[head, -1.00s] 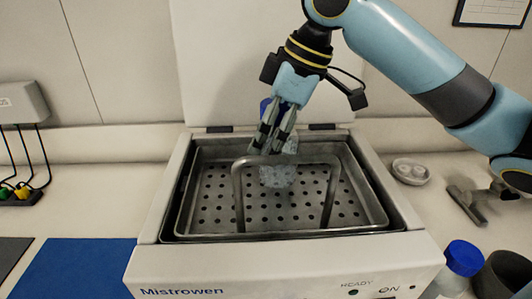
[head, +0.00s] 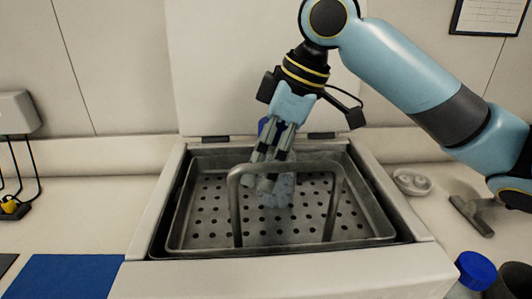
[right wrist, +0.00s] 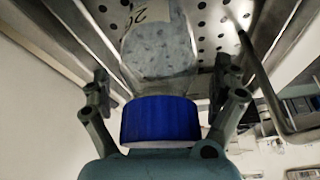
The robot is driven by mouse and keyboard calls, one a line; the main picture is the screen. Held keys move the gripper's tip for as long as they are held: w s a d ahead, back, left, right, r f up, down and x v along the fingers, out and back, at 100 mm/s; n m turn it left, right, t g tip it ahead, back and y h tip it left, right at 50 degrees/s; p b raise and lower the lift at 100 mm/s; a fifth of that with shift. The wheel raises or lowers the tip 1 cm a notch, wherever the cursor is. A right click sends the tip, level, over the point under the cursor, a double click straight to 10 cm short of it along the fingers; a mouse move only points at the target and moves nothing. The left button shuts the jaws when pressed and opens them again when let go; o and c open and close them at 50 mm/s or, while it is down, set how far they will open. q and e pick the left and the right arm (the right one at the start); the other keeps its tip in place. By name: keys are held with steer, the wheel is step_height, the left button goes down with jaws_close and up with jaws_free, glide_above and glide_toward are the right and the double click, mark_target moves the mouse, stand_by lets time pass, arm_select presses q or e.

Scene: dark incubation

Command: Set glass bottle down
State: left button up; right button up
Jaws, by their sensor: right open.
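The glass bottle (head: 282,192) is clear with a blue cap (right wrist: 160,122). In the head view it stands over the perforated floor of the metal tray (head: 350,205) inside the bath, behind the tray's raised handle bar; its base appears to be at the floor, but contact is hard to tell. My right gripper (head: 258,183) is around the bottle from above. In the right wrist view its fingers stand apart on both sides of the bottle, with visible gaps beside the cap and glass. The gripper is open. My left gripper is not in view.
The handle bar (head: 233,200) arches in front of the bottle and gripper. The bath's raised lid (head: 235,60) stands behind. A white dish (head: 412,181) and a grey tool (head: 472,215) lie to the right. A second blue-capped bottle (head: 477,270) stands at lower right. A blue mat (head: 70,278) lies left.

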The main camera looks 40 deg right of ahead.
mark_target(293, 151)
steer(key=shift+d+r, duration=0.15)
steer(key=shift+r, duration=0.25)
steer(key=v, duration=0.8)
steer(key=shift+s+d+r+p, duration=0.15)
steer(key=shift+s+r+p, duration=0.05)
steer(key=shift+r+p, duration=0.15)
steer(key=shift+s+d+r+p, duration=0.2)
steer(key=shift+r+p, duration=0.45)
steer(key=shift+p, duration=0.15)
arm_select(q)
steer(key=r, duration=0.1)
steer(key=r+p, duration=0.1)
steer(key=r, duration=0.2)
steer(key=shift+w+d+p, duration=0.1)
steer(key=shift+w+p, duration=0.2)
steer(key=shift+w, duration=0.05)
arm_select(e)
steer(key=shift+s+r, duration=0.15)
steer(key=shift+r, duration=0.4)
